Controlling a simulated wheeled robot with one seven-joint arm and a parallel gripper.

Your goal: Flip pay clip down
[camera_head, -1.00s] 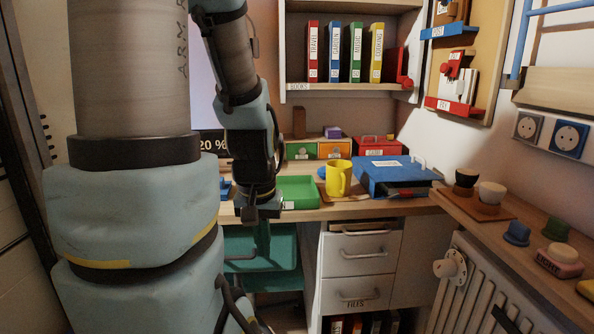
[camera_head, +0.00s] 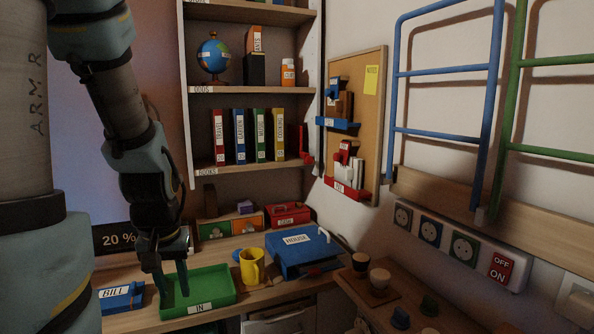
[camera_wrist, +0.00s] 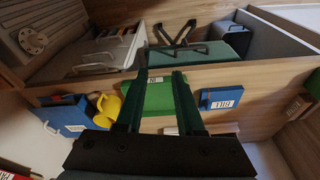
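The cork board (camera_head: 372,90) on the wall right of the shelf carries two clip holders. The lower one is a red holder (camera_head: 346,187) with a small label that is hard to read. It has white papers (camera_head: 350,172) in it and a red clip (camera_head: 346,149) at their top. The upper one is a blue holder (camera_head: 340,124) with a blue clip (camera_head: 333,92). My gripper (camera_head: 172,281) points down over the green IN tray, far left of and below the board. It is open and empty, with both fingers apart in the wrist view (camera_wrist: 160,76).
The green IN tray (camera_head: 222,280), yellow mug (camera_head: 252,267), blue HOUSE binder (camera_head: 302,250) and blue BILL box (camera_head: 120,298) stand on the desk. Bookshelves (camera_head: 250,165) rise behind. Blue rails (camera_head: 440,70) and a socket strip (camera_head: 447,244) are on the right wall.

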